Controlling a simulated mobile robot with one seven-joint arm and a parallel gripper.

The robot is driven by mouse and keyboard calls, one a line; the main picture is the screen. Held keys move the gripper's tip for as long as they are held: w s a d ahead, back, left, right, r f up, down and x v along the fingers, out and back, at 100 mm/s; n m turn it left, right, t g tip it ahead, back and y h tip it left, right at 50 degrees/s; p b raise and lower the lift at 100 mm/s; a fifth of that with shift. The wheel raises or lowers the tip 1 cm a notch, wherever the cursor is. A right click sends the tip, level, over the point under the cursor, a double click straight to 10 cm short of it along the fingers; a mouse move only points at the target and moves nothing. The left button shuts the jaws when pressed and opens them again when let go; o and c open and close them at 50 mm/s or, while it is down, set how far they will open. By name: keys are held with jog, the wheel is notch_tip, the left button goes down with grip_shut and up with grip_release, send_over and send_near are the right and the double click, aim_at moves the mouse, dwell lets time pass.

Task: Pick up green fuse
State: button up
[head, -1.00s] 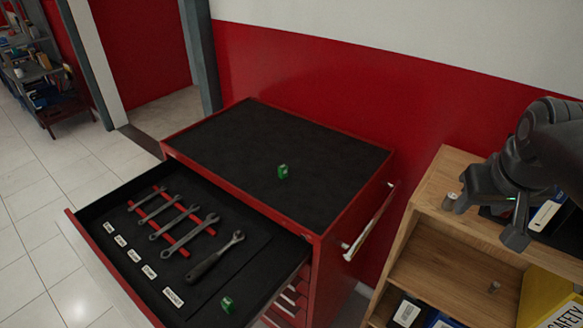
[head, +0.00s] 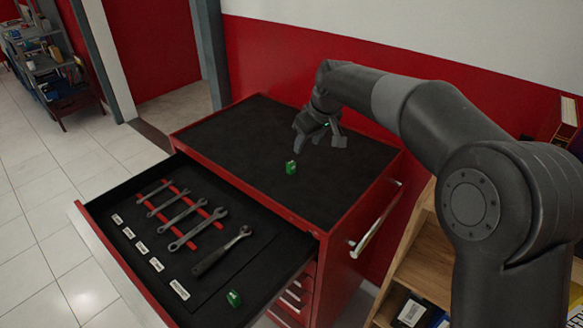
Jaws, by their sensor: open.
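One green fuse (head: 291,168) stands on the black top of the red tool cabinet (head: 250,135), in the middle of the head view. A second green fuse (head: 233,298) lies in the front right corner of the open drawer. My gripper (head: 318,148) is open and empty over the cabinet top, with its fingers pointing down. It is just above and to the right of the fuse on the top in the picture, apart from it. The exact height of my fingertips over the surface is hard to tell.
The open drawer (head: 78,208) holds several wrenches (head: 186,237) on red holders and white labels. A side handle (head: 375,222) sticks out at the cabinet's right. A wooden shelf (head: 408,268) stands at the right, partly behind my arm. The rest of the cabinet top is clear.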

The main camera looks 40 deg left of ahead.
aim_at(291, 162)
jog(key=x, duration=0.4)
jog(key=a+x, duration=0.1)
jog(key=x, duration=0.1)
jog(key=shift+s+a+f, duration=0.15)
jog(key=shift+s+a, duration=0.1)
jog(key=shift+s, duration=0.05)
jog(key=x, duration=0.5)
jog(key=shift+s+a, duration=0.2)
jog(key=shift+a, duration=0.05)
grip_shut()
